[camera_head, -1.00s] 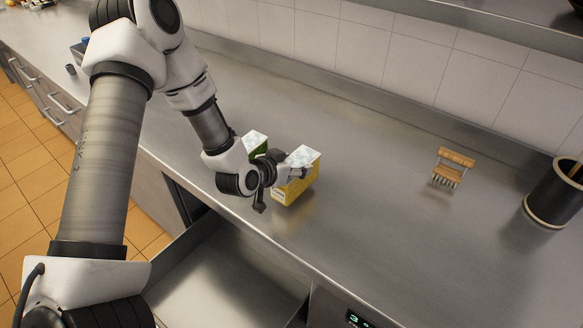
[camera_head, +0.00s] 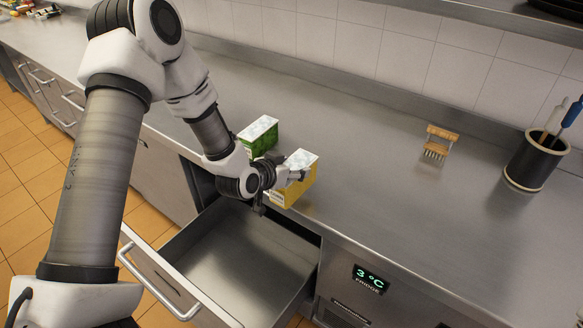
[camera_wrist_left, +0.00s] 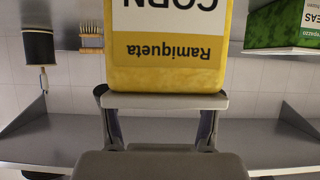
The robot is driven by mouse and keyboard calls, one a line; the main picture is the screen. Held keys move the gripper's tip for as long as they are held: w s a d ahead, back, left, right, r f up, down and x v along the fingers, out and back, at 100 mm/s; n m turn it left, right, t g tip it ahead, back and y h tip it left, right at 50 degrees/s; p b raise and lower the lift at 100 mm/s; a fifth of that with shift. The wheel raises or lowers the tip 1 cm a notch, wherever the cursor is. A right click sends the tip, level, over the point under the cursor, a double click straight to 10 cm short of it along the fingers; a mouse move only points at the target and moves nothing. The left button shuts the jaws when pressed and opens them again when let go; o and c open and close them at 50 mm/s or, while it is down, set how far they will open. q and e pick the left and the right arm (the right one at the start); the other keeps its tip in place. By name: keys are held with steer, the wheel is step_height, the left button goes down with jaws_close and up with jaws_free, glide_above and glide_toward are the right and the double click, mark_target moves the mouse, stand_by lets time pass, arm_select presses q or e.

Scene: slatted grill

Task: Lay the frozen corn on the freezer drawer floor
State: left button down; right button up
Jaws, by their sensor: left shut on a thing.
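The frozen corn (camera_head: 301,188) is a yellow box with a frosty white top, near the counter's front edge. My left gripper (camera_head: 282,178) is shut on it; whether the box touches the counter is hard to tell. In the left wrist view the corn (camera_wrist_left: 166,68) shows its label upside down, held at the fingers (camera_wrist_left: 160,101). The freezer drawer (camera_head: 232,262) is pulled open below the counter edge, and its visible floor is bare. My right gripper is not in view.
A green box of peas (camera_head: 262,138) stands on the counter just behind and left of the corn. A wooden brush (camera_head: 439,142) and a dark utensil pot (camera_head: 535,160) are farther right. The drawer handle (camera_head: 155,287) faces the aisle. The middle counter is clear.

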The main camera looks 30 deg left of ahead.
arm_select(q)
steer(key=shift+s+r+p, duration=0.2)
steer(key=shift+r+p, duration=0.55)
steer(key=shift+r, duration=0.4)
step_height(320, 180, up, 3)
steer(key=p, duration=0.2)
steer(key=shift+r+p, duration=0.1)
steer(key=shift+p, duration=0.2)
